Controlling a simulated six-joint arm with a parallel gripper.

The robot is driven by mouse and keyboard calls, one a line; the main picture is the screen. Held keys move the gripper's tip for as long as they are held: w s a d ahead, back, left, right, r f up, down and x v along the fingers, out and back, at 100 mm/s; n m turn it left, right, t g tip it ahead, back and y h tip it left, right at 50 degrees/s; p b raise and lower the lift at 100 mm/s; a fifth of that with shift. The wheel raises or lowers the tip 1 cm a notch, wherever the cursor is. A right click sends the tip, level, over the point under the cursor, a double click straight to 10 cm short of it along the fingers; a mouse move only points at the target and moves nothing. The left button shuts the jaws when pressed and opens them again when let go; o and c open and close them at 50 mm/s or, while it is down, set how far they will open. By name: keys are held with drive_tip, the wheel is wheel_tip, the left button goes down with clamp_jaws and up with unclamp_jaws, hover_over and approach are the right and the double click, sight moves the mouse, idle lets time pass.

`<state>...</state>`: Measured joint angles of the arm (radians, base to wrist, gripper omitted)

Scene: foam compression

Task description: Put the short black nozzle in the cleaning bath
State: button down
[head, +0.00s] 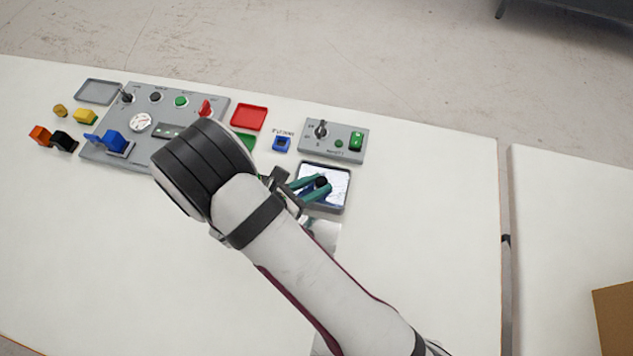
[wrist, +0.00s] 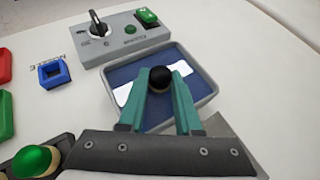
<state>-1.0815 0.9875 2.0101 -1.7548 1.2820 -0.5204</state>
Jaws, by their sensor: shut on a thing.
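My gripper (wrist: 160,97) is shut on a short black nozzle (wrist: 160,78), held between its two green fingertips. The nozzle's round top shows in the wrist view, and it also shows in the head view (head: 321,181). The cleaning bath (head: 337,206) is a grey-rimmed tray with a blue, shiny inside, and its rim shows in the wrist view (wrist: 206,98). The fingertips and nozzle appear over the bath's inside. I cannot tell how high the nozzle is above its floor.
A grey control box (head: 334,141) with a knob and a green switch stands behind the bath. A blue square holder (head: 282,144) and a red tray (head: 249,117) lie to the left. A larger control panel (head: 100,148) and several coloured blocks stand farther left. The table right of the bath is clear.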

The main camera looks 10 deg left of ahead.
drive_tip(key=shift+f, duration=0.15)
drive_tip(key=c, duration=0.6)
unclamp_jaws()
